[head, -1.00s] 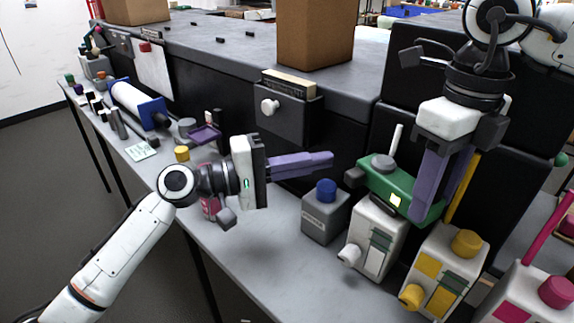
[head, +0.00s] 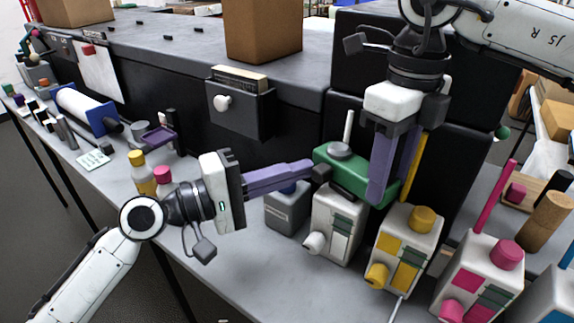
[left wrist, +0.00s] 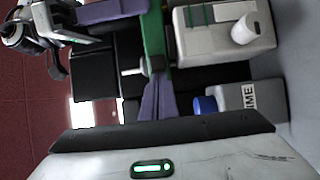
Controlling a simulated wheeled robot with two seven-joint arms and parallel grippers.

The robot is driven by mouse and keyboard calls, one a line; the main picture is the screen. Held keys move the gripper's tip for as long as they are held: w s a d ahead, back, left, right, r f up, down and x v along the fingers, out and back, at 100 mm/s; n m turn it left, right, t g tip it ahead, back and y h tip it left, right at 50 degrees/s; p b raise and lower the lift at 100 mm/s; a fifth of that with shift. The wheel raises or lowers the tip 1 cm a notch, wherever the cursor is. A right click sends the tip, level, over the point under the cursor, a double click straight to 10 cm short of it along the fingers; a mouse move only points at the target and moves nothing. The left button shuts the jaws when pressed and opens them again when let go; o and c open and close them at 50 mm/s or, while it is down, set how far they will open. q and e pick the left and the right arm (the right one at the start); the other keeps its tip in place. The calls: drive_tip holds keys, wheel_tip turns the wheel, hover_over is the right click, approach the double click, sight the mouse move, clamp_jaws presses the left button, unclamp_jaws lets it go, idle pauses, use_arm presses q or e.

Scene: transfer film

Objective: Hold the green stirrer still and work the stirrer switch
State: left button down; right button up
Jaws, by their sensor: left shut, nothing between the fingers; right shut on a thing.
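The green stirrer (head: 345,176) is a green block with a grey disc and an upright white rod on top. A dark knob (head: 321,173) sticks out of its left end. My right gripper (head: 392,190) points down with its purple fingers shut on the stirrer. My left gripper (head: 312,167) is shut and empty, its fingertips at or against the dark knob; contact is not certain. In the left wrist view its purple fingers (left wrist: 157,100) end close to the green stirrer (left wrist: 153,35). The part of the stirrer behind the right fingers is hidden.
A grey timer box with a blue knob (left wrist: 205,104) stands below my left fingers. White (head: 335,225), yellow-knobbed (head: 405,245) and pink-knobbed (head: 480,275) boxes stand along the bench.

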use_arm(q)
drive_tip(key=shift+s+d, duration=0.1)
drive_tip(key=shift+s, duration=0.05)
use_arm(e)
drive_tip(key=shift+w, duration=0.1)
use_arm(q)
drive_tip(key=w+a, duration=0.2)
drive_tip(key=w, duration=0.1)
drive_tip(key=shift+w+a, duration=0.3)
drive_tip(key=shift+a, duration=0.05)
drive_tip(key=v, duration=1)
use_arm(e)
drive_tip(key=o, duration=1.3)
